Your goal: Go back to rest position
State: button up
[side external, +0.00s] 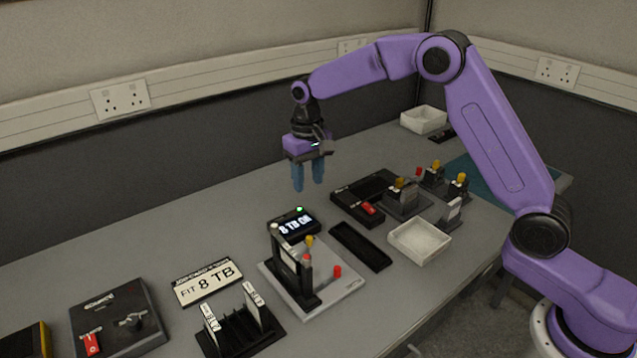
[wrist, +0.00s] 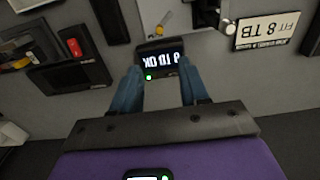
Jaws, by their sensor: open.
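My gripper (side external: 308,186) hangs from the purple arm above the bench, with its two blue fingers pointing down and apart. It is open, with nothing between the fingers. In the wrist view the fingers of my gripper (wrist: 160,88) frame a small black display (wrist: 162,58) with a green light. In the side view the display (side external: 293,225) reads "8 TB OK" and sits below and clear of the fingertips. In front of it a grey base plate (side external: 345,283) carries an upright dark holder (side external: 287,265), a red knob and a yellow-topped part.
A card reading "FIT 8 TB" (side external: 208,281), a slotted black rack (side external: 238,330) and a source box (side external: 118,315) stand at the front left. A black tray (side external: 360,246), a white bin (side external: 419,240) and several yellow-topped parts lie right. The bench behind my gripper is clear.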

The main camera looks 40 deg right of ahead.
jog(key=s+a+r+n, duration=0.1)
jog(key=s+r+n, duration=0.2)
jog(key=s, duration=0.7)
jog(key=s+a+r+n, duration=0.1)
jog(key=s+r+n, duration=0.15)
jog(key=s, duration=0.65)
jog(key=s+d+n, duration=0.3)
jog(key=s+d, duration=0.1)
jog(key=s, duration=0.6)
jog(key=s+d+f+n, duration=0.1)
jog(key=s+d+n, duration=0.3)
jog(key=s, duration=0.7)
jog(key=shift+s+d+f, duration=0.2)
jog(key=shift+d+f, duration=0.05)
jog(key=shift+d, duration=0.25)
